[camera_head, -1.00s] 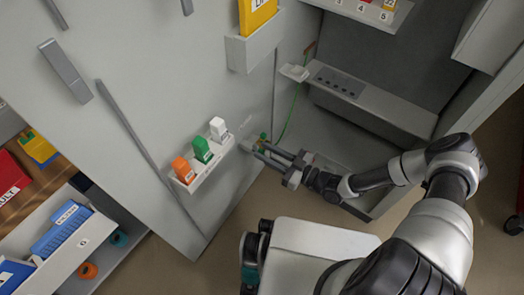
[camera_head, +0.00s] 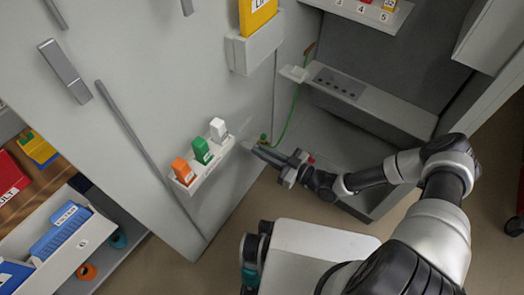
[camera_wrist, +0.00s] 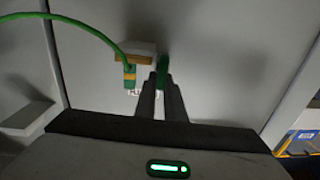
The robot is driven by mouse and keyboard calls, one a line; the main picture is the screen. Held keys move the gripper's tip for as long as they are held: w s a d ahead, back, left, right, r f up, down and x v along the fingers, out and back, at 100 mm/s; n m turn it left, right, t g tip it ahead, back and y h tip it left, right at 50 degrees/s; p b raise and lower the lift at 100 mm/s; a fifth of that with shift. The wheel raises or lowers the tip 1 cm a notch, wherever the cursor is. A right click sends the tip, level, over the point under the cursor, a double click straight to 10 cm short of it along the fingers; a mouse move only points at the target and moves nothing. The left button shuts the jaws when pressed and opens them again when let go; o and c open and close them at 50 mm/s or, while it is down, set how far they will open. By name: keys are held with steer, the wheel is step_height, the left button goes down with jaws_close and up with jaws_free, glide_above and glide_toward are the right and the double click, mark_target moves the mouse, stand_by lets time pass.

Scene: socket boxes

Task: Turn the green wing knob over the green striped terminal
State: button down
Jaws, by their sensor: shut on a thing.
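The green wing knob (camera_wrist: 162,68) shows in the wrist view as a narrow upright green piece in front of a pale wall. My gripper (camera_wrist: 160,84) is shut on it, one dark finger on each side. The green and yellow striped terminal (camera_wrist: 130,76) is just left of the fingers, under a pale block (camera_wrist: 136,51), with a green cable arching away to the left. In the head view my gripper (camera_head: 257,149) reaches the lower edge of the cabinet side, and its fingers hide the knob. A bit of the terminal (camera_head: 262,138) shows just above them.
A small shelf (camera_head: 194,186) with orange, green and white labelled blocks is left of my gripper. A grey ledge with dark holes (camera_head: 345,83) and the open cabinet interior are to the right. The green cable (camera_head: 291,118) hangs between them.

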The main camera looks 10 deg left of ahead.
steer(key=shift+w+d+f+m, duration=0.1)
steer(key=shift+w+m, duration=0.1)
steer(key=shift+m, duration=0.95)
steer(key=shift+w+d+f+m, duration=0.1)
steer(key=shift+w+m, duration=0.05)
steer(key=shift+m, duration=0.95)
steer(key=shift+w+f+m, duration=0.1)
steer(key=shift+w+m, duration=0.1)
steer(key=shift+m, duration=0.95)
steer(key=c, duration=1.8)
jaws_free()
steer(key=shift+c, duration=0.2)
